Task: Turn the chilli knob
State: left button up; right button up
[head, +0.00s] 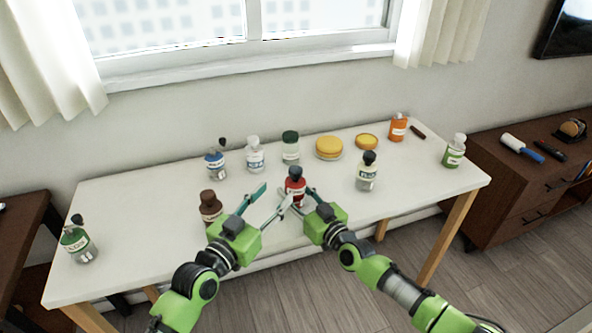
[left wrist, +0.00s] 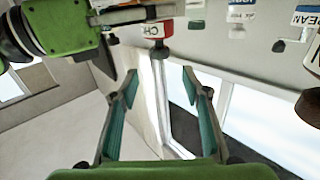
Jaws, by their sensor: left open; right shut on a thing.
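The chilli bottle (head: 295,188) is red with a white label and a dark knob (head: 296,172) on top. It is upright near the middle of the white table. My right gripper (head: 298,195) is shut on its body. Whether its base touches the table is hidden. My left gripper (head: 272,198) is open and empty, just left of the bottle. In the left wrist view, which looks upside down, the red bottle (left wrist: 153,30) and its knob (left wrist: 159,52) lie just beyond the open fingertips of my left gripper (left wrist: 158,73), apart from them.
A brown bottle (head: 210,207) stands close to my left gripper. A pale bottle (head: 367,172) stands to the right. The table's front right is clear.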

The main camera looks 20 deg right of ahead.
aim_at(292, 175)
pick_arm(q)
jog(key=x, duration=1.1)
jog(key=shift+w+d, duration=0.25)
jog(key=c, duration=1.2)
